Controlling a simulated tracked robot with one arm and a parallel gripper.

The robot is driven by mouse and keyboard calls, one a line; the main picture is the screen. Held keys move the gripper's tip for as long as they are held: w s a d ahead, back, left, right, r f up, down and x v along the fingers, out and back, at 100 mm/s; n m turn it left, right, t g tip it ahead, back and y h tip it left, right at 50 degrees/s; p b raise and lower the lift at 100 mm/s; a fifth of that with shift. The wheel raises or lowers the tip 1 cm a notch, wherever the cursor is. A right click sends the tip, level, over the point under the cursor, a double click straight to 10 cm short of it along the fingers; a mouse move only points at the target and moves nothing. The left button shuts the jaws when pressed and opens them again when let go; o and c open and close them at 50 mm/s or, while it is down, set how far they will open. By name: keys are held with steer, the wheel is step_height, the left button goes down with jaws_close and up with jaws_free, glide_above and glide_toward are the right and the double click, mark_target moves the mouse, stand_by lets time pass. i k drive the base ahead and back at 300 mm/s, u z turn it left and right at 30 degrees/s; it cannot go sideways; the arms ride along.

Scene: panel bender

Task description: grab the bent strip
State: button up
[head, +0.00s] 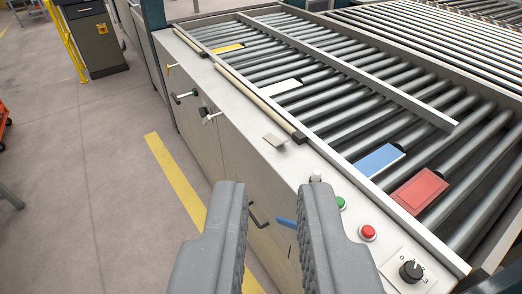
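No piece in view is plainly the bent strip. A small grey-beige piece (275,140) lies on the pale ledge of the machine; it is too small to tell whether it is bent. A long, pale, angled strip (370,80) lies across the rollers, and I cannot tell whether it is loose or a fixed guide. My gripper (272,188) is open and empty, its two grey fingers apart at the bottom middle. The small piece shows beyond the fingertips, not touched by them.
Roller bed (330,110) carries yellow, white, blue (380,160) and red plates (419,191). The ledge has a green button (340,203), red button (368,232) and black knob (411,270). Levers (184,96) stick out from the front. Floor at left (90,180) is clear.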

mark_target(272, 139)
steer(key=z, duration=0.15)
steer(key=i, duration=0.95)
steer(key=u, duration=0.1)
